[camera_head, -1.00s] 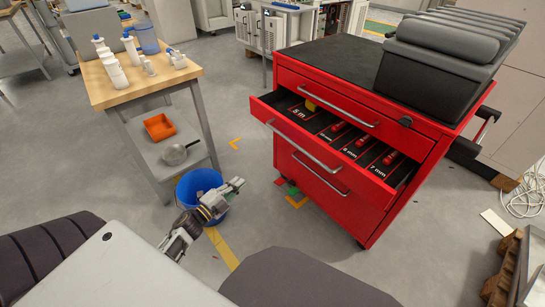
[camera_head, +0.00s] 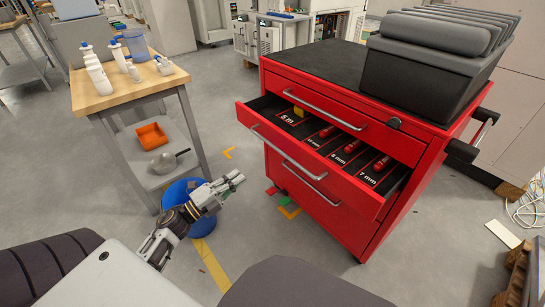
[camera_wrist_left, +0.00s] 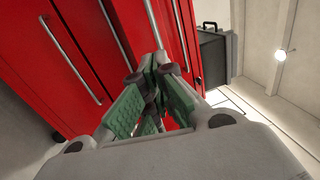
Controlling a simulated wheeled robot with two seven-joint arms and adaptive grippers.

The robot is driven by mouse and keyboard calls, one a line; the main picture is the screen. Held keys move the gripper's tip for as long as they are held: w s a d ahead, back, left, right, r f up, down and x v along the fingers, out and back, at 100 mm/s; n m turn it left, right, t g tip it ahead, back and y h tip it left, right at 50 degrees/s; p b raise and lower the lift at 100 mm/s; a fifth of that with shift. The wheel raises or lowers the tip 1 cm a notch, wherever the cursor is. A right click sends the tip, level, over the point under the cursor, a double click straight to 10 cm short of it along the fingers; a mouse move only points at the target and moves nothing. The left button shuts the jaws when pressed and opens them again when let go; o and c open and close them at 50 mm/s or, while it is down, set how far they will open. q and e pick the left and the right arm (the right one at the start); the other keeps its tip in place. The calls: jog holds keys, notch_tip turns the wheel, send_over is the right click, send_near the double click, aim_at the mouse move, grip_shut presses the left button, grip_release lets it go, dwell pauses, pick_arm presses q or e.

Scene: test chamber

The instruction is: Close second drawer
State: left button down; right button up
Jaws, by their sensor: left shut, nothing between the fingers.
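The red tool cabinet (camera_head: 318,203) stands right of centre in the head view. Its second drawer (camera_head: 318,162) is pulled out, showing a black insert with red-handled tools, a yellow item and size labels. The drawer has a long silver handle (camera_head: 288,153). The top drawer above it and the drawer below look shut. My left gripper (camera_head: 237,179) is shut and empty, in front and to the left of the open drawer, apart from it. In the left wrist view its green-padded fingers (camera_wrist_left: 150,105) are together, with the red drawer fronts beyond. My right gripper is not in view.
A wooden-topped table (camera_head: 125,84) with white bottles stands left, with an orange tray (camera_head: 151,135) on its lower shelf. A blue bucket (camera_head: 178,190) is on the floor behind my left arm. A black case (camera_head: 425,65) sits on the cabinet. Floor before the cabinet is mostly clear.

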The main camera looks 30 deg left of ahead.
pick_arm(q)
jog(key=b+x, duration=0.3)
jog(key=x, duration=1.1)
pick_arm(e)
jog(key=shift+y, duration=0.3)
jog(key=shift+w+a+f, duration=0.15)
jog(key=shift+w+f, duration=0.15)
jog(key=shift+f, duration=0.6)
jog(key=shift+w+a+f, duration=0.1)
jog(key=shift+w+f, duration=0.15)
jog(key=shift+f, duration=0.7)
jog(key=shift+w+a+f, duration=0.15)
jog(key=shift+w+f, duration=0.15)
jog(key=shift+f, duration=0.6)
